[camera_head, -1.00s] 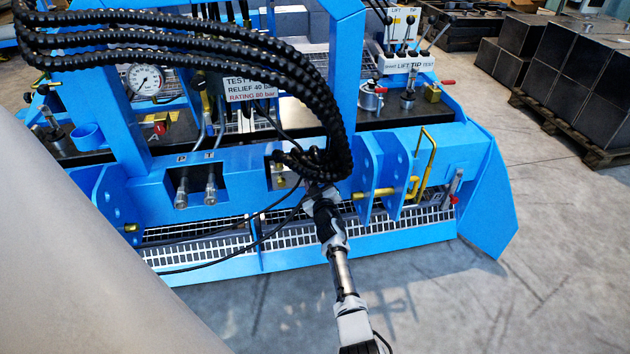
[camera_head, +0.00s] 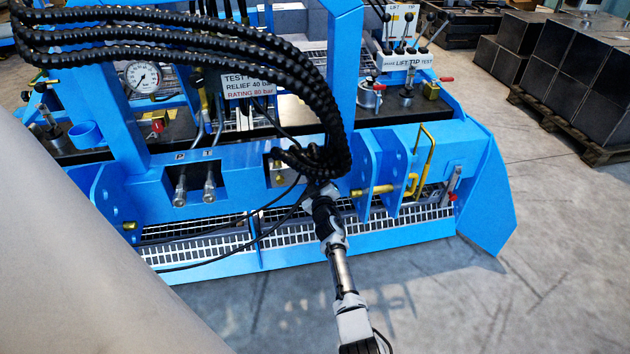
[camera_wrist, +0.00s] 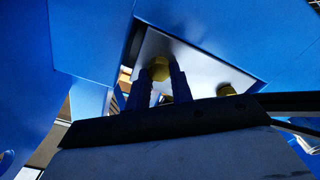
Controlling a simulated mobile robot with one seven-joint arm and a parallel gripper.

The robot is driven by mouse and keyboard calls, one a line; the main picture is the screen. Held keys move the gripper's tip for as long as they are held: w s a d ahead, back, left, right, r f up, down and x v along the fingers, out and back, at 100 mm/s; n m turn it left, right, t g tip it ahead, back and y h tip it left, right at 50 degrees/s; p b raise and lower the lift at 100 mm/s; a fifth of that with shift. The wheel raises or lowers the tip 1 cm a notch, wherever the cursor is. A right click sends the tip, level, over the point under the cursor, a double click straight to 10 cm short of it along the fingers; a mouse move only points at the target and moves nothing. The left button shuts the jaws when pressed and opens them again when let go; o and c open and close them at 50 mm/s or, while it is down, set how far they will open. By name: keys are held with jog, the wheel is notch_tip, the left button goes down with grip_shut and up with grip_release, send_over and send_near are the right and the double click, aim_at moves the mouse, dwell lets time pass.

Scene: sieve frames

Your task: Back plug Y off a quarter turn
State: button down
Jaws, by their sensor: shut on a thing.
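In the wrist view the two dark blue fingers of my gripper (camera_wrist: 155,88) stand on either side of a brass plug (camera_wrist: 161,68) in a pale metal block (camera_wrist: 190,68), shut on it. I take this for plug Y, but no letter on it is readable. A second brass fitting (camera_wrist: 227,89) sits in the same block to the right. In the head view the block (camera_head: 272,165) is in a recess of the blue frame, with one brass fitting (camera_head: 279,179) showing. My arm reaches up to it, and the fingertips and held plug are hidden behind black hoses.
Thick black hoses (camera_head: 331,130) arch down over my wrist. A yellow-handled pin (camera_head: 425,165) and blue lugs (camera_head: 390,175) stand close on the right. Two hose couplings (camera_head: 210,185) sit to the left. Thin black cables cross the grating (camera_head: 190,240). The floor in front is open.

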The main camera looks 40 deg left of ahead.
jog(key=n+b, duration=0.1)
jog(key=n, duration=0.3)
jog(key=shift+f, duration=0.1)
jog(key=n, duration=0.4)
jog(key=shift+a, duration=0.1)
jog(key=n+b, duration=0.1)
jog(key=n, duration=0.3)
jog(key=shift+f+n, duration=0.1)
jog(key=shift+n, duration=2.1)
jog(key=shift+b, duration=0.3)
jog(key=c, duration=1.2)
grip_release()
jog(key=shift+f, duration=0.1)
jog(key=shift+s, duration=0.15)
